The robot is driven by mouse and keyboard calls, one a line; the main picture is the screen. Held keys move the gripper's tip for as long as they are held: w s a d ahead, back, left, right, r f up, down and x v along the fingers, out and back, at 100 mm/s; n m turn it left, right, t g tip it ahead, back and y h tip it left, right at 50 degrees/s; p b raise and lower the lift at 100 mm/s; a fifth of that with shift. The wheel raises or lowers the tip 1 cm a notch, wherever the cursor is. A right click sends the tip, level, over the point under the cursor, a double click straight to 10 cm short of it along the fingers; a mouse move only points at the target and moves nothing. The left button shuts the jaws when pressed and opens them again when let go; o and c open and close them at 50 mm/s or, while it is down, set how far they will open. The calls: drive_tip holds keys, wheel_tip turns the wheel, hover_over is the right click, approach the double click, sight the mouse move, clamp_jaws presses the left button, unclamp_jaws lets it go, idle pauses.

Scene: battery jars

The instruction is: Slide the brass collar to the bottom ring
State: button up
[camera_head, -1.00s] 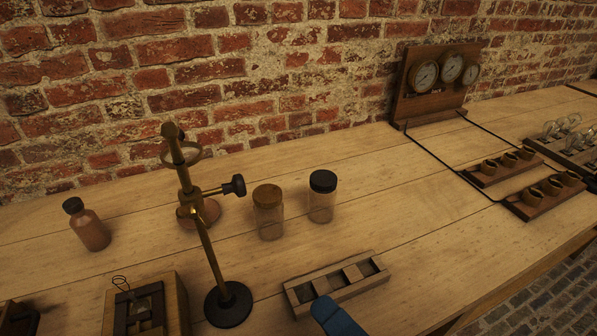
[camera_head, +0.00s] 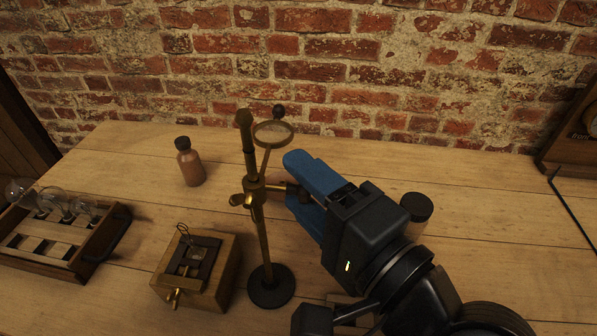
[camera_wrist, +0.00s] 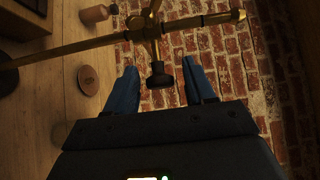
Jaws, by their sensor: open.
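The brass collar (camera_head: 255,190) sits partway up a slim brass post (camera_head: 258,235) that stands on a round black base (camera_head: 271,286). In the wrist view the collar (camera_wrist: 143,26) shows ahead of my fingers, with its black side knob (camera_wrist: 158,76) pointing toward me. My gripper (camera_head: 292,180) is open, with its blue fingers at the collar's knob side. In the wrist view the knob lies between the spread fingers of my gripper (camera_wrist: 160,68), with gaps on both sides. A round lens ring (camera_head: 273,133) is higher on the stand. I cannot make out a bottom ring mark on the post.
A brown bottle (camera_head: 190,163) stands behind left of the post. A wooden box with a brass screw (camera_head: 195,272) is close to its left. A bulb rack (camera_head: 60,235) lies far left. A dark-lidded jar (camera_head: 417,212) is partly hidden behind my gripper. The brick wall backs the bench.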

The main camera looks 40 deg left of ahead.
drive_tip(key=shift+x, duration=0.9)
drive_tip(key=shift+c, duration=0.2)
clamp_jaws()
